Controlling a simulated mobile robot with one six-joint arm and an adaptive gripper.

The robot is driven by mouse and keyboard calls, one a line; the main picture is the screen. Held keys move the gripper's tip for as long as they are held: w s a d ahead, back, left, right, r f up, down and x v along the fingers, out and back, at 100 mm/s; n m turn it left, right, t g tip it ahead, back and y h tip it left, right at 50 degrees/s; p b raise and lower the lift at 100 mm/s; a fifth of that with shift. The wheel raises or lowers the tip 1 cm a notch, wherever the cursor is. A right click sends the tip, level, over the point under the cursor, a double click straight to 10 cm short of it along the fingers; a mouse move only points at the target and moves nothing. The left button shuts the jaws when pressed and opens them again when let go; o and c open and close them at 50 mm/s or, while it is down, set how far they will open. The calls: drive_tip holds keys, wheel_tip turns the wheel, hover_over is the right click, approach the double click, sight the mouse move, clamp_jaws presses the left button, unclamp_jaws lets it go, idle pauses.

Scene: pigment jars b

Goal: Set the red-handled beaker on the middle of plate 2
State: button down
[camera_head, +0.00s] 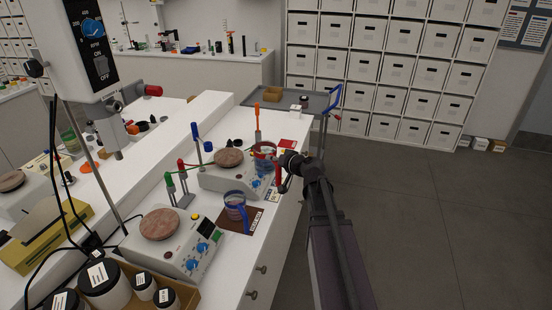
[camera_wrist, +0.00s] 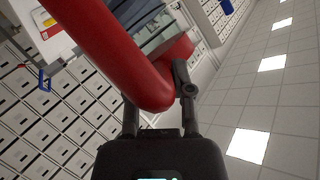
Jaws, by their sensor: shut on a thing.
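The red-handled beaker (camera_head: 264,150) is a clear vessel with a dark rim and a red handle (camera_head: 279,177). It appears in front of the far hotplate's controls; its exact height is unclear. My gripper (camera_head: 287,164) is shut on the red handle, which fills the upper middle of the wrist view (camera_wrist: 150,85). Two hotplates have round brown tops: the far one (camera_head: 229,158) is just left of the beaker, and the near one (camera_head: 160,225) is at lower left. I cannot read which is plate 2. Both tops look bare.
A blue-handled beaker (camera_head: 233,201) stands on a brown mat (camera_head: 249,225) between the hotplates. Red, green and blue upright markers (camera_head: 182,172) stand nearby. A grey tray cart (camera_head: 290,101) is beyond the bench.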

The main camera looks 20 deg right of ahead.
drive_tip(key=s+a, duration=0.2)
drive_tip(key=a, duration=1.1)
drive_tip(key=s+a, duration=0.3)
drive_tip(key=a, duration=1.1)
drive_tip(key=s+a, duration=0.3)
drive_tip(key=a, duration=1.1)
drive_tip(key=shift+s+a, duration=0.15)
drive_tip(key=shift+s, duration=0.1)
idle(2.0)
drive_tip(key=shift+s, duration=0.1)
idle(0.9)
drive_tip(key=shift+f, duration=0.2)
